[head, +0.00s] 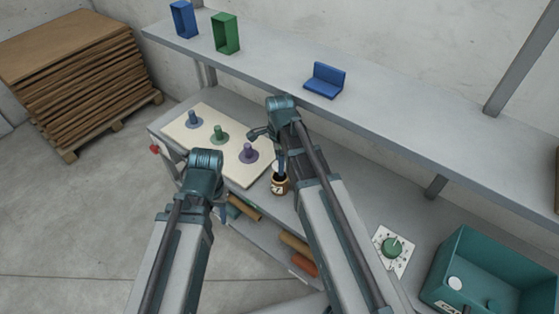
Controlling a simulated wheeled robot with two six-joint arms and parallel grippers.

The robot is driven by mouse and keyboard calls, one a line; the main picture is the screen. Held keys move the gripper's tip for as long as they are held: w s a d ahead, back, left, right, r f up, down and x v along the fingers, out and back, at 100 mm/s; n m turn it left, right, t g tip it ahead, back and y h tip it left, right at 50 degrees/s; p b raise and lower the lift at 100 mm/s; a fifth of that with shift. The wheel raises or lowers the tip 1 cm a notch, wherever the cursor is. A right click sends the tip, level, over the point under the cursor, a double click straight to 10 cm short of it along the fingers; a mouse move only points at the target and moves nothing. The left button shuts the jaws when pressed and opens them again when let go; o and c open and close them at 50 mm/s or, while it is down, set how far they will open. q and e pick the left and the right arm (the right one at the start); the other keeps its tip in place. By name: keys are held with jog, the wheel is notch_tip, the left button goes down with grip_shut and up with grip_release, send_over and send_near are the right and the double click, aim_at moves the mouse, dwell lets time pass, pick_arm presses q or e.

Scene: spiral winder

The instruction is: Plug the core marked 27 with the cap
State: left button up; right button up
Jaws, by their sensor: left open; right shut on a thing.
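The brown core (280,189) stands upright on the bench near its front edge, with a pale label whose last digit looks like a 7. My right gripper (281,168) points down right over the core's top and is shut on a small dark piece, which looks like the cap. The fingers hide much of it, and I cannot tell whether it sits in the core's mouth or just above. My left gripper (222,213) is open and empty, low at the bench's front edge, left of the core and apart from it; its arm partly hides it.
A pale board (184,140) with blue (193,119), green (219,134) and purple (249,153) pegs lies left of the core. A green dial (392,247) and a teal bin (478,255) are at right. Brown tubes (295,243) lie below. A shelf (400,130) runs behind.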

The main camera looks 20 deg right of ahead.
jog(key=shift+f+b, duration=1.95)
jog(key=shift+f, duration=0.15)
jog(key=o, duration=1.4)
jog(key=shift+c, duration=0.2)
jog(key=shift+r, duration=0.1)
notch_tip(320, 180, up, 12)
jog(key=p, duration=1.2)
